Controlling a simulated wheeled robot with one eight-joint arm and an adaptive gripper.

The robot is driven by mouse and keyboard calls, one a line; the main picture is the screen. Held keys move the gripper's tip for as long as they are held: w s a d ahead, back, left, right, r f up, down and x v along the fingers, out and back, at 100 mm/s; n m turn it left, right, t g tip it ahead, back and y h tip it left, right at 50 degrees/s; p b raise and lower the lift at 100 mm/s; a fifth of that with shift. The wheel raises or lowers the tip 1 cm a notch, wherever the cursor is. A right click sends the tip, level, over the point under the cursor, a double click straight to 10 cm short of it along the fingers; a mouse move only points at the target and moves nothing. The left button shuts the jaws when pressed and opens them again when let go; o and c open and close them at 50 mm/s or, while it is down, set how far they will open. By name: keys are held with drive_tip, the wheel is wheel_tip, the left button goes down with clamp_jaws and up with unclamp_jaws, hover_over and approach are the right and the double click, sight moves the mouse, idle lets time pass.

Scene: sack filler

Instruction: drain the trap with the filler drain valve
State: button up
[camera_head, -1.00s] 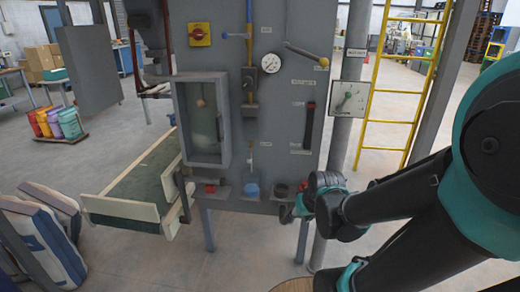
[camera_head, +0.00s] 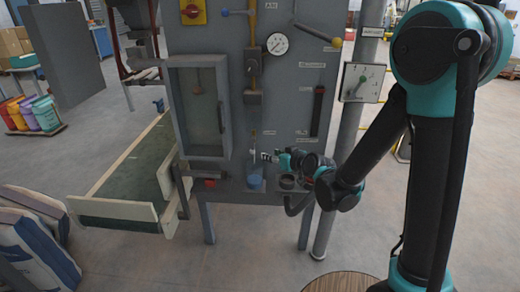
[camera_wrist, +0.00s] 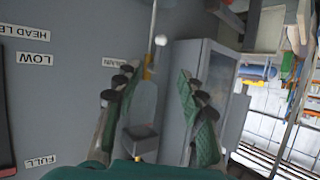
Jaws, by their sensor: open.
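The grey filler panel (camera_head: 285,90) fills the middle of the head view. The drain valve may be this knobbed part; I cannot tell for sure. No finger contact is clear.
A windowed cabinet (camera_head: 198,110) stands left of the gripper, close to one finger in the wrist view. A conveyor (camera_head: 130,180) and sacks (camera_head: 40,235) are at the left.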

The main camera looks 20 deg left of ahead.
sight(253, 150)
drive_tip(key=x, duration=1.6)
drive_tip(key=shift+w+a+f, duration=0.2)
drive_tip(key=shift+a+f, duration=0.05)
drive_tip(key=shift+a, duration=0.05)
drive_tip(key=shift+c, duration=0.2)
clamp_jaws()
